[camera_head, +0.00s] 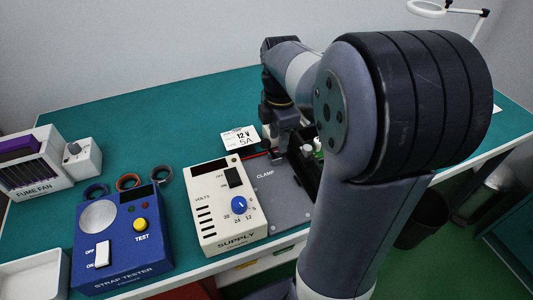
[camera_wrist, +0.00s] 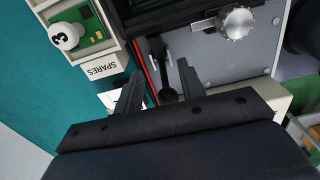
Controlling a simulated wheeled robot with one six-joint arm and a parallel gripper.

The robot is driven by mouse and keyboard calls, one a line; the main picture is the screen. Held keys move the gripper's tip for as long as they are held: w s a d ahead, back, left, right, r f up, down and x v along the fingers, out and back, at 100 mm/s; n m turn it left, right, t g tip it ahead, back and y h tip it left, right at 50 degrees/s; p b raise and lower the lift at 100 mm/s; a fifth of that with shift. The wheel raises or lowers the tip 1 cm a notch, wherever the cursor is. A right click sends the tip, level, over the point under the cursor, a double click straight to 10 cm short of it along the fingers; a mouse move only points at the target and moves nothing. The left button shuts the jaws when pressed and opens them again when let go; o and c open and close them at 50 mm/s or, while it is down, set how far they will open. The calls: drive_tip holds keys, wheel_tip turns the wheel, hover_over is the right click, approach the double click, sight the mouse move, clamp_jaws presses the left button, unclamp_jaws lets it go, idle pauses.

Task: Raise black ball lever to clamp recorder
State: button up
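The grey clamp plate (camera_head: 282,198), marked CLAMP, lies right of the supply box and also shows in the wrist view (camera_wrist: 222,62). In the wrist view a black lever with a round dark end (camera_wrist: 168,95) reaches from the plate down between my fingers. My gripper (camera_wrist: 160,68) is open, one finger on each side of the lever, with gaps showing; contact cannot be made out. A dark framed block (camera_wrist: 180,14), possibly the recorder, sits at the top edge, mostly cut off. In the head view my arm hides the lever and most of the clamp.
A silver knob (camera_wrist: 237,22) sits on the plate's far side. The supply box (camera_head: 228,207), blue strap tester (camera_head: 120,245) and fume fan (camera_head: 35,165) stand to the left. The table's rear is clear.

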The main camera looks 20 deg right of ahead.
wheel_tip(320, 180, up, 9)
drive_tip(key=p, duration=0.8)
drive_tip(key=shift+p, duration=0.35)
drive_tip(key=shift+f, duration=0.2)
drive_tip(key=b, duration=0.9)
hover_over(278, 155)
wheel_tip(278, 155, down, 9)
drive_tip(key=shift+r, duration=0.2)
drive_tip(key=shift+r+p, duration=0.1)
drive_tip(key=shift+p, duration=0.2)
